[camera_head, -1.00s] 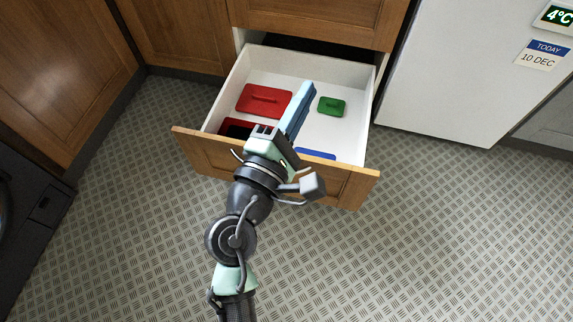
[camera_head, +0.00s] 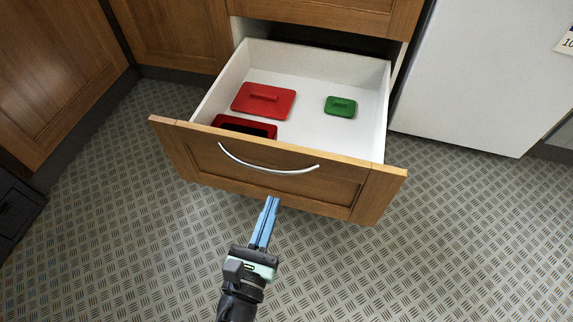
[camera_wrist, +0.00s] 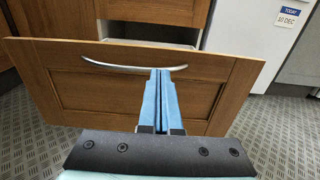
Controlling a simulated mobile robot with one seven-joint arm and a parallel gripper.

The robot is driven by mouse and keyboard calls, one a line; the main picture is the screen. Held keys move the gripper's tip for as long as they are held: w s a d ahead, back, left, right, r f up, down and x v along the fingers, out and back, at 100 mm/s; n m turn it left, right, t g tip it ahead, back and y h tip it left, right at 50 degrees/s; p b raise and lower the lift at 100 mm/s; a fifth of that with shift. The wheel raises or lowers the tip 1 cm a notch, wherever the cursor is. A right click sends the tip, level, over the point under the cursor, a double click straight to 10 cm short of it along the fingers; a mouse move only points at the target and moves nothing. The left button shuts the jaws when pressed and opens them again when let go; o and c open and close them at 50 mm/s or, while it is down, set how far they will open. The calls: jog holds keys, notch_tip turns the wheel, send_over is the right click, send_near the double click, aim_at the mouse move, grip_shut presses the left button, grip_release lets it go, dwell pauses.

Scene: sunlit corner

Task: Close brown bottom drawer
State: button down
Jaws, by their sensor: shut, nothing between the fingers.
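The brown bottom drawer (camera_head: 210,152) stands pulled out from the cabinet, with its white inside showing in the head view. Its curved metal handle (camera_head: 268,170) runs across the upper part of the front panel. My gripper (camera_head: 272,200) is shut and empty, with its blue fingers together, in front of the drawer front near its lower edge. In the wrist view the fingers (camera_wrist: 160,72) point at the wooden front (camera_wrist: 80,92), with the tips just below the handle (camera_wrist: 130,67). I cannot tell whether they touch the panel.
Inside the drawer lie a red lid (camera_head: 263,100), a green lid (camera_head: 340,106) and a red container (camera_head: 243,126), partly hidden by the front. A white fridge (camera_head: 470,80) stands to the right. The patterned floor (camera_head: 420,260) around the drawer is clear.

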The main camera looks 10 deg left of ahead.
aim_at(290, 152)
jog(key=w+b, duration=0.2)
jog(key=w, duration=0.9)
jog(key=shift+w+d, duration=0.1)
jog(key=shift+d, duration=0.1)
jog(key=shift+w, duration=0.1)
